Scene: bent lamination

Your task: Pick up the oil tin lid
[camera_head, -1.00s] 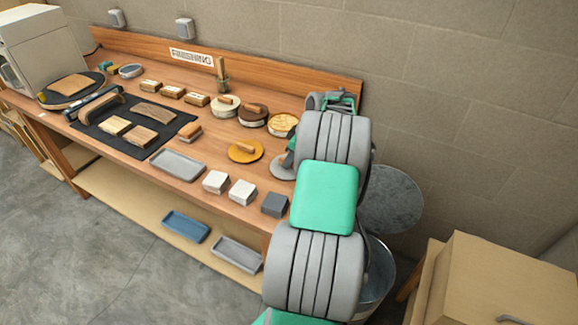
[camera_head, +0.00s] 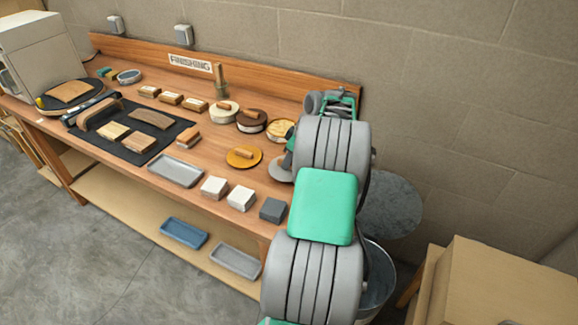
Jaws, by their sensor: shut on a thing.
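A flat grey round lid (camera_head: 279,171), which I take to be the oil tin lid, shows at the bench's right end. My arm hides its right part. My gripper (camera_head: 288,160) is at this lid, mostly hidden behind my own arm, and is shut on it. The grip itself cannot be seen clearly, nor whether the lid touches the bench. Behind stand a white tin (camera_head: 222,116), a dark brown tin (camera_head: 247,128) and a tin with a pale yellow top (camera_head: 279,131).
White blocks (camera_head: 213,188) and a grey block (camera_head: 273,210) line the front edge beside a grey tray (camera_head: 177,171). A black mat (camera_head: 152,152) holds wooden pieces. A metal bin (camera_head: 377,278) and a box (camera_head: 510,285) stand at the right.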

